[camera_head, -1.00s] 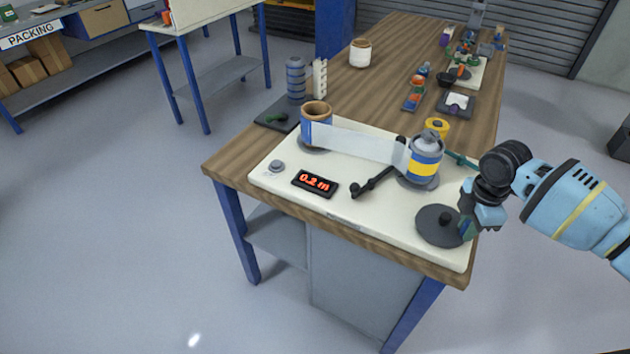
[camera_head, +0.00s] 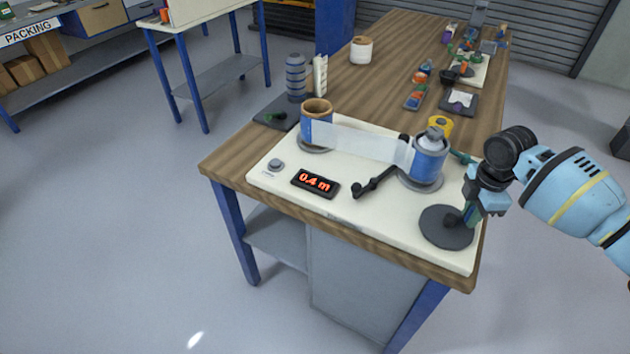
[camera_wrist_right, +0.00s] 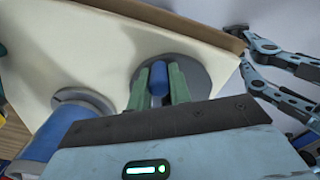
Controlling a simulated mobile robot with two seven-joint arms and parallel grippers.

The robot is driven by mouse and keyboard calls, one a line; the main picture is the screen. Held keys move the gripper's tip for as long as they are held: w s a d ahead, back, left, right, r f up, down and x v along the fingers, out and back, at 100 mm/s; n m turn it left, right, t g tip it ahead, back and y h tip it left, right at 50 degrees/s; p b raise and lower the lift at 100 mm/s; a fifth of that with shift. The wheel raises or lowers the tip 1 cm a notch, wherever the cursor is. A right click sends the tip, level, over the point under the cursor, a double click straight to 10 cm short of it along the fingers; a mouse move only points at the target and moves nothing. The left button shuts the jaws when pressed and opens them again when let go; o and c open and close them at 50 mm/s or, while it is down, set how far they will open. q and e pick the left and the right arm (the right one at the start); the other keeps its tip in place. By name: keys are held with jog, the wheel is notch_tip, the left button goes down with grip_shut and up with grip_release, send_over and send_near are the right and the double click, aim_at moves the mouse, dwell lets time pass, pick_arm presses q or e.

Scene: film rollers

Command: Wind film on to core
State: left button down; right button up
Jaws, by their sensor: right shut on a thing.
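My right gripper (camera_head: 466,213) is shut on the crank's upright blue knob (camera_wrist_right: 158,78), between its green fingers in the right wrist view. The knob stands on a dark round crank disc (camera_head: 440,233) at the right front of the cream winding board (camera_head: 300,207). A blue core (camera_head: 430,160) with a grey top stands on the board's right spindle. A blue roll with a tan rim (camera_head: 316,112) stands at the left. A pale translucent film strip (camera_head: 355,142) spans between them. The display (camera_head: 315,183) reads 0.4 m. My left gripper is not seen.
A black lever (camera_head: 375,182) and a grey button (camera_head: 275,165) sit on the board. A yellow ring (camera_head: 439,126) stands behind the core. A grey-blue ribbed cylinder (camera_head: 295,78) stands behind the left roll. A white roll (camera_head: 361,50) stands farther back on the wooden table.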

aim_at(451, 211)
jog(key=shift+a, duration=0.15)
jog(key=shift+w+a+b, duration=0.3)
jog(key=shift+w+b, duration=0.1)
jog(key=shift+w, duration=0.65)
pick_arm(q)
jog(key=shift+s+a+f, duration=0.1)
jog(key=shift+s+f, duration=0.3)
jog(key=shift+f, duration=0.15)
pick_arm(e)
jog(key=shift+w+a, duration=0.35)
jog(key=shift+a, duration=0.15)
jog(key=shift+w+a, duration=0.25)
jog(key=shift+w, duration=0.1)
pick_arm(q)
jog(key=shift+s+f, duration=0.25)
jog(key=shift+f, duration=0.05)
